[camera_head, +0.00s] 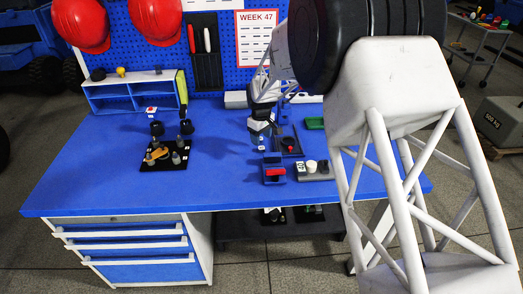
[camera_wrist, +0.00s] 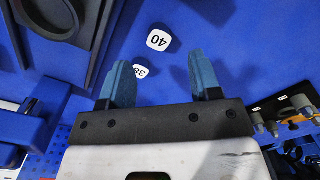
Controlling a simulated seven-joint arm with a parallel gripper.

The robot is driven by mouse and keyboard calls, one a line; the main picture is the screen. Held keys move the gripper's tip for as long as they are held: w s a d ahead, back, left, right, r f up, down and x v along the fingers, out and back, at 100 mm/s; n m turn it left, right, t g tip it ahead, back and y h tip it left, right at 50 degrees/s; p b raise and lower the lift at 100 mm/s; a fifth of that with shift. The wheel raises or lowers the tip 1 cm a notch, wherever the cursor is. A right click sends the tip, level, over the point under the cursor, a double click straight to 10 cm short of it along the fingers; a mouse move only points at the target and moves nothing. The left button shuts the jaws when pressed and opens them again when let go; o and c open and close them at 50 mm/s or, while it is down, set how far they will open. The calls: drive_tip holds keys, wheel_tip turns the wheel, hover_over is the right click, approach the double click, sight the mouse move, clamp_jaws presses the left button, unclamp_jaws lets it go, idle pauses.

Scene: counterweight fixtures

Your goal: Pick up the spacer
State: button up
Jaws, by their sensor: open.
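I cannot tell for sure which thing is the spacer. My gripper (camera_head: 262,138) is over the middle of the blue workbench, pointing down. In the wrist view its two blue fingers (camera_wrist: 160,62) are apart, with nothing held between them. A white tag marked 40 (camera_wrist: 159,40) lies just beyond the fingertips. A second white tag (camera_wrist: 141,71), partly hidden by the left finger, is beside it. A black board (camera_head: 164,155) with several grey and black pieces and an orange one is on the bench to the left; it also shows at the right of the wrist view (camera_wrist: 285,108).
A blue holder with a red part (camera_head: 274,172) and a grey block (camera_head: 314,170) stand near the front edge. A black tray (camera_head: 287,142) is right of my gripper, a green tray (camera_head: 315,123) farther right. A blue shelf (camera_head: 133,94) stands at the back left. The bench's front left is clear.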

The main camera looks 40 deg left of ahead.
sight(261, 148)
drive_tip(key=shift+f, duration=0.1)
drive_tip(key=shift+f, duration=2.55)
drive_tip(key=c, duration=1)
drive_tip(key=shift+r, duration=5.05)
drive_tip(key=shift+w+d, duration=0.1)
